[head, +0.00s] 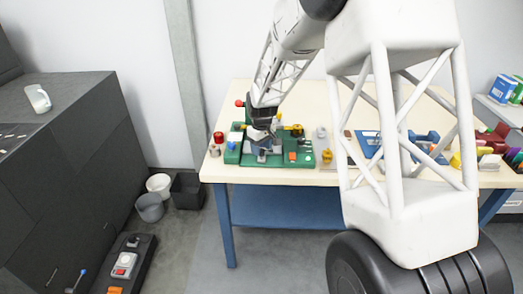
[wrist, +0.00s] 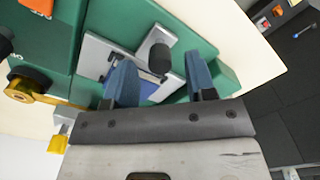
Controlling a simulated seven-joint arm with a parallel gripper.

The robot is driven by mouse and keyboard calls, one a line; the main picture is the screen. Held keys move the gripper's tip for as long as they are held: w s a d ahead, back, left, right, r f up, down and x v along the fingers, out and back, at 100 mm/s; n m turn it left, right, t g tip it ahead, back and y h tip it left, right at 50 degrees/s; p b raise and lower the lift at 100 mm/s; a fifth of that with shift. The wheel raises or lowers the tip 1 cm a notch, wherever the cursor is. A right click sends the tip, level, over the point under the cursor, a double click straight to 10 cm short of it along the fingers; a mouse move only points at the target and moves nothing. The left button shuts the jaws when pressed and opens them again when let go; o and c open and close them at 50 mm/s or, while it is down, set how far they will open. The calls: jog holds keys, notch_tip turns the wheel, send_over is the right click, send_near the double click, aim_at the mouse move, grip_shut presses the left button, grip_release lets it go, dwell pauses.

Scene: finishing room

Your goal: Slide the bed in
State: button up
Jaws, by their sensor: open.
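A green machine (head: 302,160) sits at the left end of the table. The bed looks like the grey metal plate (wrist: 98,56) on its green top (wrist: 150,22) in the wrist view, with a dark round knob (wrist: 160,58) standing up from it. My gripper (wrist: 162,80) is open, its two blue fingers spread over the plate. The knob lies between and just beyond the fingertips; I cannot tell whether either finger touches it. A blue patch shows between the fingers. In the head view my gripper (head: 264,142) is over the machine and hides much of the plate.
A brass-coloured part (wrist: 22,86) and an orange block (wrist: 38,5) are on the machine. A red-topped item (head: 218,138) stands at its left. Blue parts (head: 425,140) and a red item (head: 492,138) lie farther right on the cream table (head: 225,172). Bins (head: 187,190) stand on the floor.

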jog(key=shift+f, duration=0.7)
grip_shut()
